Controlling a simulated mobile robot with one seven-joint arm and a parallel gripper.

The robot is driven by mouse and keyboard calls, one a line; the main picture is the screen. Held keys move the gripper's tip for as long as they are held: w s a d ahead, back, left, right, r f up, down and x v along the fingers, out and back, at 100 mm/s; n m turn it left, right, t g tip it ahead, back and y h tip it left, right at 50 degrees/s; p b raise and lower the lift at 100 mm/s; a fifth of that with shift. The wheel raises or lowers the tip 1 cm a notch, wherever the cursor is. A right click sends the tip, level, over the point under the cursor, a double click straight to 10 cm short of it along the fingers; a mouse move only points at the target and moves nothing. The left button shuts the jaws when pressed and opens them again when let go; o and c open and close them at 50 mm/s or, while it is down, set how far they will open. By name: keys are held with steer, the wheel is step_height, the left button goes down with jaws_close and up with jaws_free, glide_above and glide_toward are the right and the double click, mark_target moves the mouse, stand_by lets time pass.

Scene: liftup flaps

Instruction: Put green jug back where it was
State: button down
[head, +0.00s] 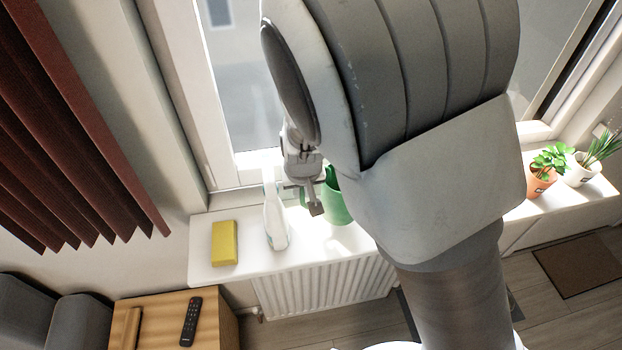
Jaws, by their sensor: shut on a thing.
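The green jug (337,206) is at the window sill, partly hidden behind my arm on its right side. My gripper (314,199) is at the jug's left side and is shut on it; the exact grip point is small and partly hidden. The jug looks roughly upright. I cannot tell whether its base touches the white sill (300,262) or hangs just above it.
A white spray bottle (274,220) stands close to the left of my gripper. A yellow sponge (225,242) is further left. Potted plants (541,180) stand on the sill at the right. A radiator (325,290) is below, and a wooden table with a remote (190,321) is lower left.

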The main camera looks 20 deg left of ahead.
mark_target(302, 201)
steer(key=shift+f, duration=1.95)
steer(key=shift+f, duration=0.15)
steer(key=c, duration=0.9)
jaws_free()
steer(key=shift+o, duration=0.2)
